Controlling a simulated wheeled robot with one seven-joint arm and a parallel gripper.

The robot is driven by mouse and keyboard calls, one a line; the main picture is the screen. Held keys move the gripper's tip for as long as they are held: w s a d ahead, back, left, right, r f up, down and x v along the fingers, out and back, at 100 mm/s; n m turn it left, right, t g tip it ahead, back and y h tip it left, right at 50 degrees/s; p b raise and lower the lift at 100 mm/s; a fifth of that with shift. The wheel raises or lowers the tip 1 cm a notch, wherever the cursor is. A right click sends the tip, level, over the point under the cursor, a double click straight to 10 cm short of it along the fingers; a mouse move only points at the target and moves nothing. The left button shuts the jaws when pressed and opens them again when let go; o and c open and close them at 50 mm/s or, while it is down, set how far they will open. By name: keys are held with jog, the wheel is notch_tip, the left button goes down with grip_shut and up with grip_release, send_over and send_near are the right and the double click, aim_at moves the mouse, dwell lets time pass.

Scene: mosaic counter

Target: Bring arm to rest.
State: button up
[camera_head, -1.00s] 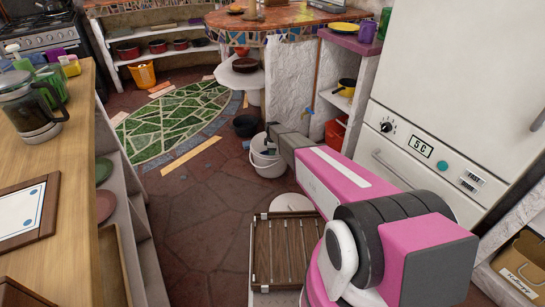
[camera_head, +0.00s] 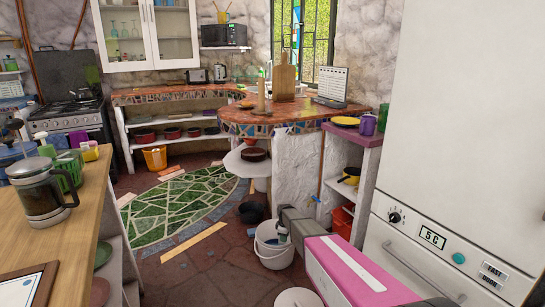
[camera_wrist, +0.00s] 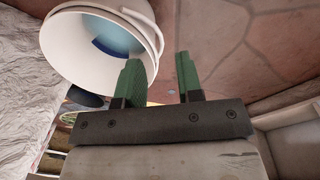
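My pink and grey arm (camera_head: 345,272) reaches forward from the bottom right in the head view. Its far end is beside a white bucket (camera_head: 272,250) on the floor. In the wrist view, my gripper (camera_wrist: 157,82) has two green fingers standing apart with nothing between them. The bucket also shows in the wrist view (camera_wrist: 75,50), beyond the left finger, with something blue inside. In the head view the fingers are too small to make out.
A tall white fridge (camera_head: 460,110) stands close on the right. A wooden counter (camera_head: 90,215) with a coffee press (camera_head: 42,193) is on the left. A mosaic counter (camera_head: 270,122) stands ahead. A black bowl (camera_head: 252,212) is on the floor. Open floor lies in the middle.

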jog(key=s+d+r+m, duration=0.4)
jog(key=s+r, duration=0.3)
jog(key=s, duration=0.5)
jog(key=s+d+r+m, duration=0.4)
jog(key=s+r, duration=0.3)
jog(key=s, duration=0.5)
jog(key=s+d+r+m, duration=0.4)
jog(key=s+r+m, duration=0.2)
jog(key=s, duration=0.5)
jog(key=shift+s+r+g, duration=0.4)
jog(key=shift+r, duration=0.45)
